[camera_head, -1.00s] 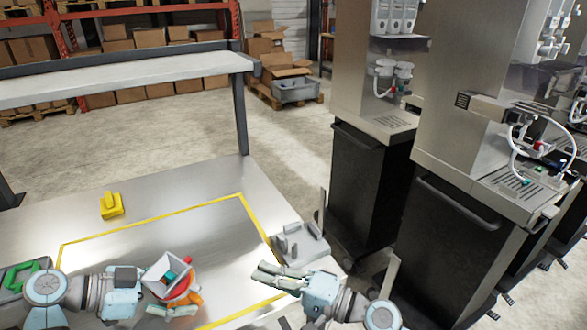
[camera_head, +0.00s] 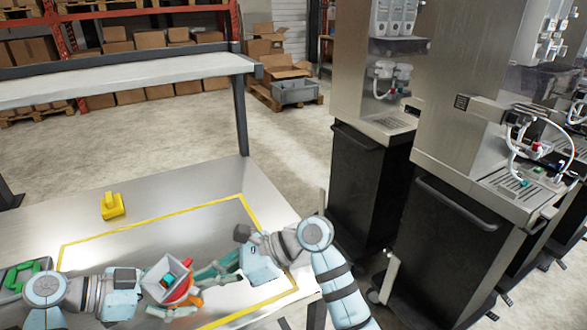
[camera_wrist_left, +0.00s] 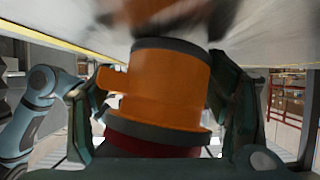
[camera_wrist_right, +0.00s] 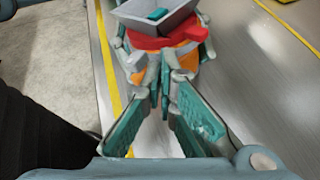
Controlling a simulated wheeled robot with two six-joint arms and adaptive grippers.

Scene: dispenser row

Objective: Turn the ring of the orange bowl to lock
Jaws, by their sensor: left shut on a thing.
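The orange bowl (camera_wrist_left: 165,85) is held upright between the fingers of my left gripper (camera_head: 172,300), above the near part of the table. A red ring (camera_wrist_right: 165,40) sits around its top. A grey square funnel (camera_wrist_right: 155,15) with a teal piece inside rises above the ring. An orange tab (camera_wrist_left: 110,78) sticks out of the bowl's side. My right gripper (camera_wrist_right: 166,78) points at the bowl from the right, its fingertips close to the orange side below the ring. Its fingers stand slightly apart with a narrow gap. Whether they touch the bowl is unclear.
A yellow block (camera_head: 112,206) stands on the metal table (camera_head: 160,205), outside the yellow tape frame. A green part (camera_head: 22,277) lies at the far left. Dispenser machines (camera_head: 455,140) stand to the right of the table. The table's back half is mostly clear.

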